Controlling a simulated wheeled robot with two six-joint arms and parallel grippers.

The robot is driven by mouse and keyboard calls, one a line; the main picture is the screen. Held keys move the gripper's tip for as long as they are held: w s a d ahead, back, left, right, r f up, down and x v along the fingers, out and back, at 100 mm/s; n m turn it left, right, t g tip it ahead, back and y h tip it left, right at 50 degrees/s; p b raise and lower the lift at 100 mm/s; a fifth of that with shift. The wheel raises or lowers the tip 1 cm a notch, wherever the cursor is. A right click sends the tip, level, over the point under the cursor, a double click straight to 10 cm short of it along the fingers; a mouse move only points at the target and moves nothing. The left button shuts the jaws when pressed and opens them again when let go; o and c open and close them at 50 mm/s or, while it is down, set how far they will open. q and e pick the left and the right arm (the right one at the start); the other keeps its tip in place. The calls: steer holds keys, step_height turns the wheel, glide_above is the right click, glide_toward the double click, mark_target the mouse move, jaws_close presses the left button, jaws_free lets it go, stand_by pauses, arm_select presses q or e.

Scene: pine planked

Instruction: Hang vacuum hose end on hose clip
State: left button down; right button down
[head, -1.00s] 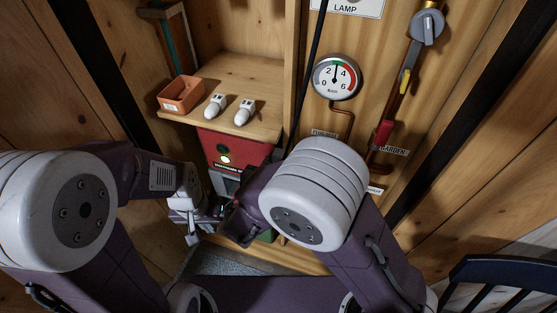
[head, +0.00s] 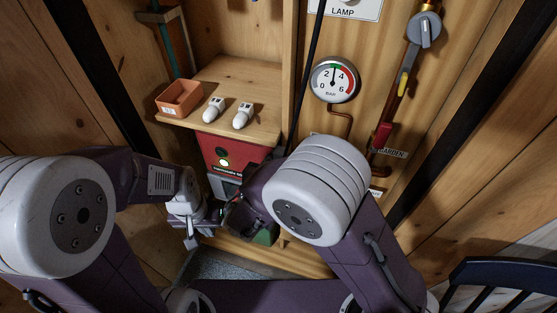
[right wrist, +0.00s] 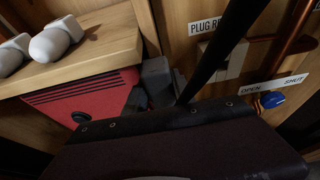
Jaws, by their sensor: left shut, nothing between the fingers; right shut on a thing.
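My left gripper (head: 193,238) is shut and empty, low in front of the red unit (head: 228,153) under the shelf. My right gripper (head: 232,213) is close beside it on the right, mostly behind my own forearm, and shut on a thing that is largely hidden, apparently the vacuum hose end. A long black hose or pole (head: 312,60) runs down from the top and passes behind my right arm. In the right wrist view it (right wrist: 222,48) slants down behind my dark wrist housing, beside grey blocky parts (right wrist: 157,78). I cannot make out the hose clip.
A wooden shelf (head: 240,80) carries an orange box (head: 180,97) and two white bulbs (head: 228,113). A gauge (head: 334,80) and a copper pipe with a red-handled valve (head: 382,135) are on the right wall. A dark chair (head: 500,270) stands lower right.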

steer(key=shift+w+d, duration=0.2)
steer(key=shift+w, duration=0.3)
steer(key=shift+w+d, duration=0.15)
steer(key=shift+w, duration=0.35)
steer(key=c, duration=1)
jaws_free()
steer(key=shift+o, duration=0.2)
steer(key=shift+s+a+r, duration=0.15)
steer(key=shift+s+r, duration=0.05)
steer(key=shift+s, duration=0.1)
steer(key=p+v, duration=0.1)
steer(key=v, duration=0.7)
steer(key=shift+s+p, duration=0.25)
steer(key=shift+p, duration=0.05)
